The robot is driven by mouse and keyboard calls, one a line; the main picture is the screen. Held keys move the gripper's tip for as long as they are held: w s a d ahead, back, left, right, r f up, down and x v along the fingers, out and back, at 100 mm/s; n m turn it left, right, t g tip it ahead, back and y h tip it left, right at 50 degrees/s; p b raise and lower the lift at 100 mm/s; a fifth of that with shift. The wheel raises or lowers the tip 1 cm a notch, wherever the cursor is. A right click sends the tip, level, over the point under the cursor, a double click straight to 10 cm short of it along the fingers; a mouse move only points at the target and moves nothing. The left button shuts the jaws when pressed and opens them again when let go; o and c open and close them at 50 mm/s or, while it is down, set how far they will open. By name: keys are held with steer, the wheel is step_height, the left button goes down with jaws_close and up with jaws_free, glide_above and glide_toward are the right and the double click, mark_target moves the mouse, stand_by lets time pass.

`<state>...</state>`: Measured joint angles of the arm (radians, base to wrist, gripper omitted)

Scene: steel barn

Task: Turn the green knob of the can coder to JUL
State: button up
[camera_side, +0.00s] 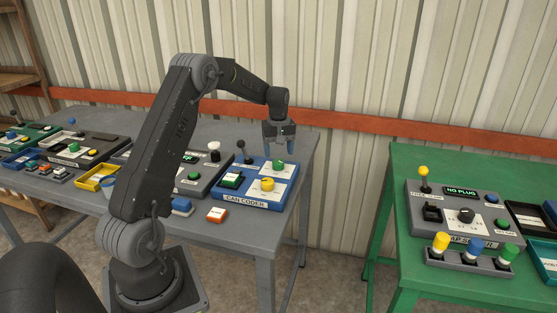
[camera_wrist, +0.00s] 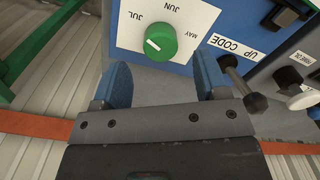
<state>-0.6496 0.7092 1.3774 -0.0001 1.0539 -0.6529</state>
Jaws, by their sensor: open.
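The can coder (camera_side: 233,200) is a blue box with white panels on the grey table. Its green knob (camera_side: 279,164) sits at its far right corner. In the wrist view the green knob (camera_wrist: 167,38) is ringed by the labels JUL, JUN and MAY. A short white mark shows on the left part of its face; I cannot tell exactly which label it points to. My gripper (camera_side: 279,149) is open and empty just above the knob. In the wrist view its blue fingers stand apart, one on each side of the knob and below it in the picture, not visibly touching it.
The can coder also carries a yellow knob (camera_side: 267,184), a black lever (camera_side: 241,146) and a green button (camera_side: 232,180). A grey box with a white-topped lever (camera_side: 214,147) stands close on its left. The green table (camera_side: 396,185) is at right, across a gap.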

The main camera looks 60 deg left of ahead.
mark_target(279, 162)
step_height(279, 162, up, 9)
steer(key=shift+r, duration=0.2)
stand_by(0.4)
steer(key=s+d+r+m+t, duration=0.1)
steer(key=s+d+r+m, duration=0.3)
steer(key=d, duration=0.6)
steer(key=s+d+r+m+t, duration=0.1)
steer(key=s+d+r+m, duration=0.3)
steer(key=d, duration=0.5)
steer(key=s+d+f+m+t, duration=0.2)
steer(key=s+d+m, duration=0.5)
steer(key=s+d, duration=0.6)
steer(key=s+t, duration=0.1)
steer(key=s, duration=0.2)
steer(key=shift+d+t, duration=0.3)
